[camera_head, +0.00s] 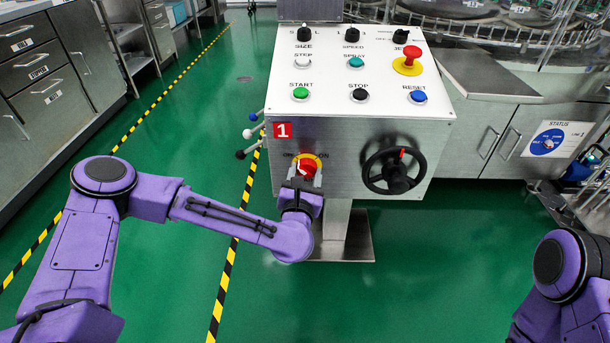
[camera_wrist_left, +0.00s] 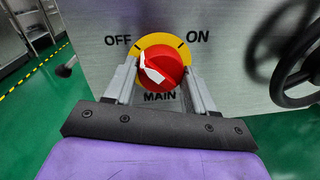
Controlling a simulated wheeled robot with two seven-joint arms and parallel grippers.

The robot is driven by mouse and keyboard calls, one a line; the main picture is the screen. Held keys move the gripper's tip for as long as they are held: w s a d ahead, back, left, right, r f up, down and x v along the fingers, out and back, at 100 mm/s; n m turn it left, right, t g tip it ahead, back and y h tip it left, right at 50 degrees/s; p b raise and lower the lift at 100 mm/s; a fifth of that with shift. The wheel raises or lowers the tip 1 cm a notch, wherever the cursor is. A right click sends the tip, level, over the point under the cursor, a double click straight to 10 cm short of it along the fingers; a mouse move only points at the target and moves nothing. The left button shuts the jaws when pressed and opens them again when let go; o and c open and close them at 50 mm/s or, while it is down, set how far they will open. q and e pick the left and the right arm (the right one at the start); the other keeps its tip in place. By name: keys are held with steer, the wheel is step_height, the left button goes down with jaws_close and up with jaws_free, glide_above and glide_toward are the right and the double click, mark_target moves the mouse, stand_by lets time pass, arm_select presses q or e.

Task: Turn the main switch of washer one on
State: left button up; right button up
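The main switch is a red round knob (camera_wrist_left: 172,60) on a yellow plate (camera_wrist_left: 150,42), on the front of the box marked 1. Its white pointer is turned to the upper left, toward the OFF label. The switch also shows in the head view (camera_head: 308,165), partly hidden by my gripper. My left gripper (camera_wrist_left: 160,78) is open, with one grey finger on each side of the knob's lower part. I cannot tell whether either finger touches it. In the head view my left gripper (camera_head: 304,182) is just below the switch. My right gripper is out of view.
A black handwheel (camera_head: 394,172) is to the right of the switch. The sloped top panel (camera_head: 330,80) has buttons, knobs and a red emergency stop (camera_head: 408,60). Small ball-ended levers (camera_head: 250,133) stick out at the box's left side. The green floor to the left is open.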

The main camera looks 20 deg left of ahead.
arm_select(q)
steer(key=c, duration=0.4)
steer(key=shift+o, duration=0.2)
steer(key=shift+r, duration=0.1)
steer(key=m+p, duration=0.2)
steer(key=m, duration=0.1)
steer(key=shift+d+r+m+g+p, duration=0.1)
steer(key=shift+r+m+g+p, duration=0.05)
steer(key=shift+m+g+p, duration=0.2)
steer(key=m+p, duration=0.2)
steer(key=m, duration=0.2)
steer(key=shift+m+p, duration=0.25)
steer(key=shift+p, duration=0.1)
steer(key=m+y+p, duration=0.1)
steer(key=m+p, duration=0.2)
steer(key=m, duration=0.1)
steer(key=shift+d+m+g, duration=0.1)
steer(key=shift+m+g, duration=0.25)
steer(key=shift+m, duration=0.05)
steer(key=shift+m+p, duration=0.8)
steer(key=shift+m, duration=1.1)
steer(key=shift+f, duration=0.2)
